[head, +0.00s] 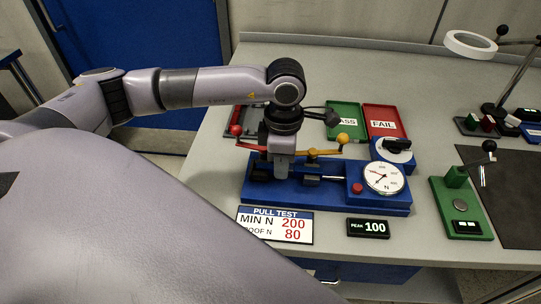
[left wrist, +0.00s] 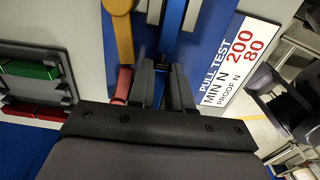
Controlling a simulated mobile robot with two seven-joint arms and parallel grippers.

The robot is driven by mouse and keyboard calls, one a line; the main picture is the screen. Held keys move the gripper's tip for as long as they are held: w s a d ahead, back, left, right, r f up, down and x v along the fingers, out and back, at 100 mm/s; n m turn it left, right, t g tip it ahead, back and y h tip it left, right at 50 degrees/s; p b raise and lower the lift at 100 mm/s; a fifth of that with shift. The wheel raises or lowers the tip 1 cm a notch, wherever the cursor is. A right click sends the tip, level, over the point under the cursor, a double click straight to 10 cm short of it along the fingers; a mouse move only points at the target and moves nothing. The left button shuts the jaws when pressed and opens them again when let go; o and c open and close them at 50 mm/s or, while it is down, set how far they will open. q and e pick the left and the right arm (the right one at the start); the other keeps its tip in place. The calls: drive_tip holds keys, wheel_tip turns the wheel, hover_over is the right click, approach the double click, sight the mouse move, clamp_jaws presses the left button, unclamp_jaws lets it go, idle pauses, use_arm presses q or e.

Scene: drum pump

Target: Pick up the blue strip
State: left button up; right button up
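My left gripper (head: 281,170) points down over the left part of the blue pull tester (head: 330,195). In the left wrist view its two fingers (left wrist: 163,82) stand apart with a gap between them. A lighter blue strip (left wrist: 172,25) runs down from the top edge of that view, its near end beyond the finger gap. I cannot tell whether a finger touches it. In the head view the gripper hides this spot. My right gripper is not in view.
A red-knobbed lever (head: 236,130) and a yellow-knobbed lever (head: 343,138) flank my gripper closely. A gauge (head: 383,177), PASS tray (head: 345,108), FAIL tray (head: 383,112), peak display (head: 368,228) and sign (head: 275,225) are nearby. A green device (head: 462,205) stands right.

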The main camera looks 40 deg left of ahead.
use_arm(q)
clamp_jaws()
drive_tip(key=shift+r, duration=0.15)
wheel_tip(320, 180, up, 23)
drive_tip(key=p, duration=0.3)
idle(0.3)
